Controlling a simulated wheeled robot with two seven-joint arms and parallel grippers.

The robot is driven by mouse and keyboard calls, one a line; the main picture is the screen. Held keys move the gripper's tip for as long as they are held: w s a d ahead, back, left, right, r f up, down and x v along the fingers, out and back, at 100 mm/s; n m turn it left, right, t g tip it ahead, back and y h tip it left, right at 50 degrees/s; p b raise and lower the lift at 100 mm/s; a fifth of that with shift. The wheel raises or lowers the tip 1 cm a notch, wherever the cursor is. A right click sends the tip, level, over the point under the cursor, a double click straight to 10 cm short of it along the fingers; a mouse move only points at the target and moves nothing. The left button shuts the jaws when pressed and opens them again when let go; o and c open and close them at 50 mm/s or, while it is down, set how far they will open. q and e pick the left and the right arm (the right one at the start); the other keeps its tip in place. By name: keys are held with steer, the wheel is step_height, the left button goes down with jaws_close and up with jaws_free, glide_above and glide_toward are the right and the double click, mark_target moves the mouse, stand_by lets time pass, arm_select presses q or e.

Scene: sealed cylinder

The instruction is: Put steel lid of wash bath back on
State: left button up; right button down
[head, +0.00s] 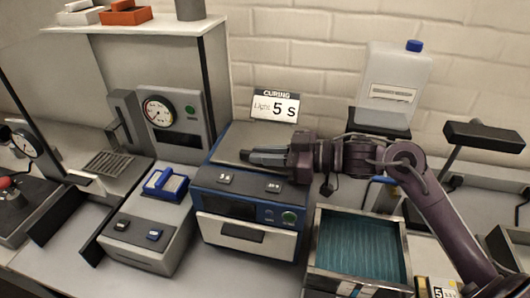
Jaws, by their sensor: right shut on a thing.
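The wash bath (358,247) is an open steel-rimmed box with teal liquid inside, right of centre at the front. No lid covers it. A flat grey plate, which looks like the steel lid (234,143), lies over the top of the blue curing unit (248,236), left of the bath. My right gripper (248,157) is over this plate, pointing left, and shut. The fingers hide the part they hold, so the grip itself is hard to see. My left gripper is not in view.
A white bottle with a blue cap (397,80) stands behind the bath. A black-topped stand (484,135) is at the right. A grey unit with a blue-framed piece (165,184) and a gauge box (172,118) stand to the left. A "CURING" sign (275,105) stands behind the curing unit.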

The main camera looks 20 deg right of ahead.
steer(key=c, duration=1.8)
jaws_free()
steer(key=shift+f, duration=0.15)
steer(key=shift+c, duration=0.2)
steer(key=o, duration=0.4)
